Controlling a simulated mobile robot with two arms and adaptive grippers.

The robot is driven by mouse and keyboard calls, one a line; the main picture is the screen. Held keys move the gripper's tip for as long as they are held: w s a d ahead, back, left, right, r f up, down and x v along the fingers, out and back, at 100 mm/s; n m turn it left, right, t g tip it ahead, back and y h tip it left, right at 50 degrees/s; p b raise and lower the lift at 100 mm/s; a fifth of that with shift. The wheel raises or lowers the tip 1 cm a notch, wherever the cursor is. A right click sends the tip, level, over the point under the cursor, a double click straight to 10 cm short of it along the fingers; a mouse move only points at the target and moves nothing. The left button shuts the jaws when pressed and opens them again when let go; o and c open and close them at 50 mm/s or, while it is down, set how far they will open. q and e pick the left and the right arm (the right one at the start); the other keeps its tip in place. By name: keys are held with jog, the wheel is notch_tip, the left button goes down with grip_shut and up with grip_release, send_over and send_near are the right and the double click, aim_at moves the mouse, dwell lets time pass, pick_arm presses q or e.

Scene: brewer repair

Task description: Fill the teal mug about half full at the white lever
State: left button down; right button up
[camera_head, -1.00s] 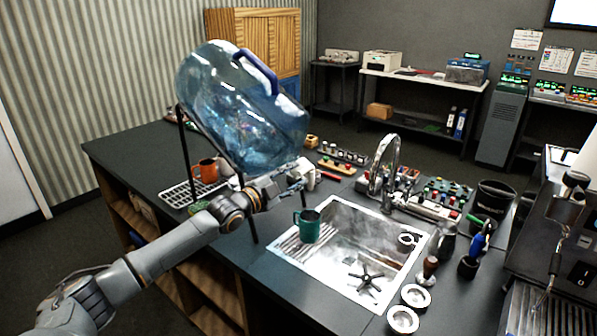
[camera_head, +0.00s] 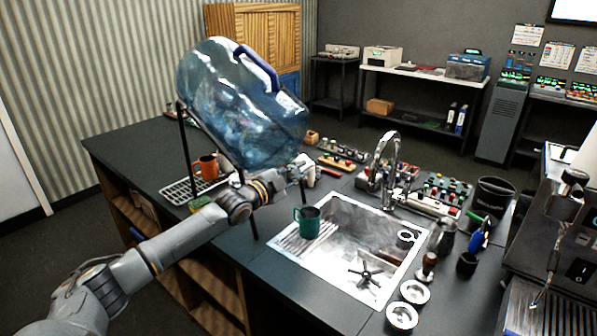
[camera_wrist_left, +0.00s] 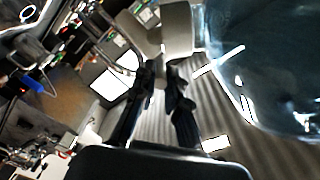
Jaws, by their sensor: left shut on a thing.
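The teal mug (camera_head: 307,223) stands upright on the ribbed left side of the sink, below my left gripper. Its inside looks dark, and I cannot tell a liquid level. My left gripper (camera_head: 298,172) is beneath the neck end of the tilted blue water bottle (camera_head: 235,100). It is shut on a pale, whitish part, which I take for the white lever (camera_wrist_left: 178,30); the fingers (camera_wrist_left: 159,85) partly hide it in the left wrist view. I cannot make out a water stream. My right gripper is not in view.
The bottle rests on a dark stand (camera_head: 186,150). An orange mug (camera_head: 207,167) is beside a white rack (camera_head: 180,190) at left. The sink (camera_head: 345,285) with its tall faucet (camera_head: 380,165) is at right. Button panels and a dark pitcher (camera_head: 442,236) crowd the right counter.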

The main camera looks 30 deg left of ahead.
pick_arm(q)
jog(key=n+y+p, duration=0.1)
jog(key=p, duration=0.1)
jog(key=d+y+p, duration=0.1)
jog(key=y+p, duration=0.1)
jog(key=shift+r+n+p, duration=0.2)
jog(key=shift+n+p, duration=0.15)
jog(key=shift+n, duration=0.05)
jog(key=shift+d+f+n+y+p, duration=0.1)
jog(key=shift+d+n+y+p, duration=0.25)
jog(key=shift+n+y+p, duration=0.45)
jog(key=shift+w+d+f+n+y, duration=0.1)
jog(key=shift+d+n+y, duration=0.1)
jog(key=shift+y, duration=0.25)
jog(key=shift+d+f+n+y, duration=0.1)
jog(key=shift+n+y, duration=0.1)
jog(key=shift+y, duration=0.25)
jog(key=shift+w+d+n+g+y+b, duration=0.1)
jog(key=shift+d+n+g+y+b, duration=0.1)
jog(key=shift+n+y, duration=0.3)
jog(key=shift+d+n+g+y+b, duration=0.1)
jog(key=shift+n+g+y, duration=0.1)
jog(key=shift+y, duration=0.5)
jog(key=shift+r+y, duration=0.1)
jog(key=shift+y, duration=0.2)
jog(key=c, duration=1.4)
grip_release()
jog(key=shift+o, duration=0.2)
